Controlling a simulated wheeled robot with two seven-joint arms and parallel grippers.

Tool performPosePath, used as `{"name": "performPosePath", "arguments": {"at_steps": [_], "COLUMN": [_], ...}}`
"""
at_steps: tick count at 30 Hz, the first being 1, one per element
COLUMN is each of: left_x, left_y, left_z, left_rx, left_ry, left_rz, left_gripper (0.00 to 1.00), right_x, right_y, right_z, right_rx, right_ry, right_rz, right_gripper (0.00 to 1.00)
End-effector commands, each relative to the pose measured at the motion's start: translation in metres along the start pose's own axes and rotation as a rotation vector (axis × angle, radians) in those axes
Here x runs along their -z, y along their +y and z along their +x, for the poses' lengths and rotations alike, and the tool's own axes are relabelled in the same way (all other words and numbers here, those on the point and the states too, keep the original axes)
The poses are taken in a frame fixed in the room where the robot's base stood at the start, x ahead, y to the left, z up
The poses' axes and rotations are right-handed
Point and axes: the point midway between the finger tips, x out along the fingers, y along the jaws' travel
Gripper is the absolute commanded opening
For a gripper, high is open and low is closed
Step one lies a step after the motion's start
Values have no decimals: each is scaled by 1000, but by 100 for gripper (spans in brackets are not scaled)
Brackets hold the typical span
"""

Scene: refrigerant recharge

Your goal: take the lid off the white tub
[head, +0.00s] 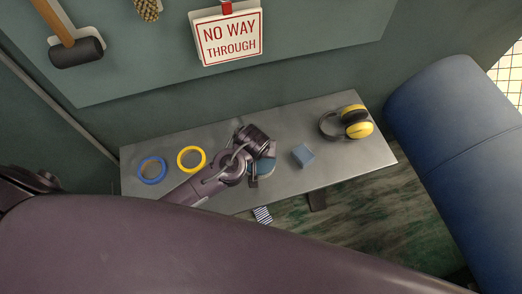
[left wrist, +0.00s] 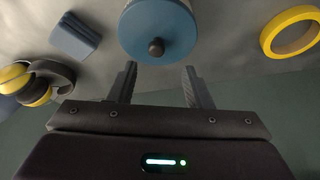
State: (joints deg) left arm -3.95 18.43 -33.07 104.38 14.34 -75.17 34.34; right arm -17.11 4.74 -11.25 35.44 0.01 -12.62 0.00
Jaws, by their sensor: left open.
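The tub's round blue lid (left wrist: 170,22) with a dark knob (left wrist: 156,47) fills the top middle of the left wrist view. A pale rim shows around the lid there. In the head view the lid (head: 266,167) is partly visible on the metal bench, with much of the tub hidden behind my left arm. My left gripper (left wrist: 159,70) is open, its two fingers apart with nothing between them, and the knob shows just beyond the fingertips. In the head view the left gripper (head: 254,172) is beside the lid. My right gripper is not in view.
On the bench (head: 345,165) lie a blue ring (head: 141,174), a yellow ring (head: 180,163), a blue block (head: 303,155) and yellow-black ear defenders (head: 357,130). A blue cylinder (head: 450,140) stands at right. A sign (head: 229,35) hangs above.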

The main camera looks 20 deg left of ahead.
Motion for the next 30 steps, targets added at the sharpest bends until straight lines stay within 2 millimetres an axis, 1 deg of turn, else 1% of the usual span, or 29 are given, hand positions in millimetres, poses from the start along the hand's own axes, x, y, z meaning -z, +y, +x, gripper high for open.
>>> {"name": "performPosePath", "arguments": {"at_steps": [1, 5, 10, 12, 15, 19, 23, 26, 30], "left_x": [0, 1, 0, 0, -1, -1, -1, -1, -1], "left_y": [0, 2, 7, 6, 6, 6, 6, 6, 6], "left_z": [2, 12, 33, 44, 52, 55, 55, 55, 55], "left_rx": [-1, -1, -1, 0, -1, -2, -2, -2, -2], "left_ry": [0, -1, -2, -1, 0, 0, 0, 0, 0], "left_rz": [0, 0, 1, 1, 1, 2, 2, 2, 2], "left_gripper": [45, 45, 45, 45, 45, 45, 45, 35, 16], "right_x": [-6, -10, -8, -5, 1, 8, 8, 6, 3], "right_y": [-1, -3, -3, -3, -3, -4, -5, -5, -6], "right_z": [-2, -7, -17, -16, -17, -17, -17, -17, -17], "right_rx": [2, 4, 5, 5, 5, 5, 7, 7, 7], "right_ry": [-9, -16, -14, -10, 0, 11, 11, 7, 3], "right_rz": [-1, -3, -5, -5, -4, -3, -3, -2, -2], "right_gripper": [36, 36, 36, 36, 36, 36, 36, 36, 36]}}
